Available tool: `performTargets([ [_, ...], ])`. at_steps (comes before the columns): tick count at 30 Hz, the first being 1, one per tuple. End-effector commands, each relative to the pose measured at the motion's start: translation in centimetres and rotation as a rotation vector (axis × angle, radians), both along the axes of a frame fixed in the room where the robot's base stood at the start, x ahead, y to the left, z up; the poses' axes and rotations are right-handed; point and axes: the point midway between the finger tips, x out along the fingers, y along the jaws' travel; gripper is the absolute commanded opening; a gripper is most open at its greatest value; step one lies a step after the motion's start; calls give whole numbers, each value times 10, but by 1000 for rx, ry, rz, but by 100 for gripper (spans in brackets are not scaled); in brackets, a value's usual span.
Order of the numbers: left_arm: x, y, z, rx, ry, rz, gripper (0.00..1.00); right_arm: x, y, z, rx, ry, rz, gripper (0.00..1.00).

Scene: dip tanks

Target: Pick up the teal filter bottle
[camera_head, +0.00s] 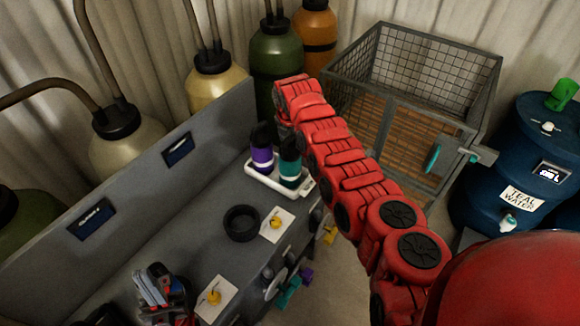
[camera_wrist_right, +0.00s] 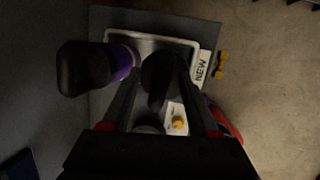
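The teal filter bottle (camera_head: 289,172), black-topped with a teal band, stands upright in a white tray (camera_head: 254,188) beside a purple-banded bottle (camera_head: 262,155). My right arm reaches over from the lower right, and its gripper is at the teal bottle's top. In the right wrist view my right gripper (camera_wrist_right: 160,78) has its fingers apart, one either side of the dark bottle top (camera_wrist_right: 164,74); whether they touch it is too dark to tell. My left gripper (camera_head: 160,290) seems to be low at the left, over the bench; its finger gap is unclear.
The purple bottle (camera_wrist_right: 100,68) is close on the left in the wrist view. A black ring (camera_head: 241,223) and cards with yellow pieces (camera_head: 277,224) lie on the bench. A wire cage (camera_head: 420,75) and blue teal-water barrels (camera_head: 510,165) stand beyond.

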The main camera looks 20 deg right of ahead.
Motion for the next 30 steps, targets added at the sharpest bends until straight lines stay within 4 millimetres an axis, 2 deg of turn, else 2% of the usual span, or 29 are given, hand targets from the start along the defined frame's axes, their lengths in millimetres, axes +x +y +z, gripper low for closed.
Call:
performTargets([
  [1,0,0,0,0,0,0,0,0,0,0,0,0,0,50],
  [9,0,0,0,0,0,0,0,0,0,0,0,1,0,1],
  [30,0,0,0,0,0,0,0,-1,0,-1,0,4,0,0],
])
